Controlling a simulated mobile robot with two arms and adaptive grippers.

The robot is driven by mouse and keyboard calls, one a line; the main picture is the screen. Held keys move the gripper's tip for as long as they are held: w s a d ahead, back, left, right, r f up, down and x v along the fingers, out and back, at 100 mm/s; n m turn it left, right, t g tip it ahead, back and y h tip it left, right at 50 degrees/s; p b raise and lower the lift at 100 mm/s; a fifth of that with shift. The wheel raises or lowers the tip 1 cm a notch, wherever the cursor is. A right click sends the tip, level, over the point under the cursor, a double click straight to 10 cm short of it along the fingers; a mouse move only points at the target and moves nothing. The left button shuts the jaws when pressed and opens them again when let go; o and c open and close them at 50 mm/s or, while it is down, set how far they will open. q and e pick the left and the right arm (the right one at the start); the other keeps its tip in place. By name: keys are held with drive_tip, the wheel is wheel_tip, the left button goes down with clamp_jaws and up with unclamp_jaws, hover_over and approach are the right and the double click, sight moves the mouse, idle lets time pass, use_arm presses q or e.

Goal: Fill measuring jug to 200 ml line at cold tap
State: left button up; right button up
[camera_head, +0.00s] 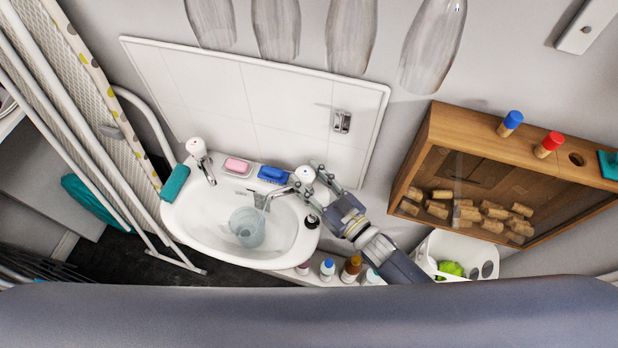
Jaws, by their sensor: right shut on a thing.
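A clear measuring jug (247,228) stands in the white basin (188,222), below the spout of the right-hand tap (304,174). A pale streak between spout and jug looks like running water. The jug's marks and water level are too small to read. My right gripper (314,180) comes in from the lower right and is shut on the white-topped handle of this tap, its fingers on either side. A second tap (199,150) with a white top stands at the basin's left back. My left gripper is not in view.
A pink soap (237,165), a blue brush (273,174) and a teal sponge (175,183) lie on the basin rim. A wooden box (440,150) with corks is at the right, a folded ironing board (110,110) at the left.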

drive_tip(key=o, duration=1.1)
drive_tip(key=v, duration=1.2)
